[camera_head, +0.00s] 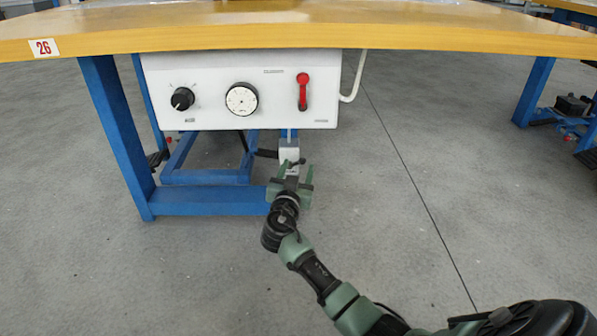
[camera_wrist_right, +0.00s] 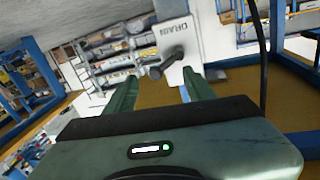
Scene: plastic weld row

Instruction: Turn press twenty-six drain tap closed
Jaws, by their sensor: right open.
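The drain tap hangs under the white control box of press 26 as a small pale block (camera_head: 289,150). Its dark lever (camera_head: 267,153) sticks out to the left in the head view. In the right wrist view the white plate (camera_wrist_right: 197,32) reads DRAIN, and the dark lever (camera_wrist_right: 168,62) slants across it towards the fingers. My right gripper (camera_head: 291,176) is open just below the tap. In the right wrist view its green fingers (camera_wrist_right: 160,78) stand apart with the lever ahead of the gap. I cannot tell whether they touch it. My left gripper is not in view.
The white box (camera_head: 205,115) carries a black knob (camera_head: 182,99), a round dial (camera_head: 242,99) and a red handle (camera_head: 303,92). The wooden tabletop (camera_head: 400,28) overhangs it. Blue legs (camera_head: 118,135) stand left. A pale hose (camera_head: 352,85) hangs right. The floor (camera_head: 430,150) to the right is clear.

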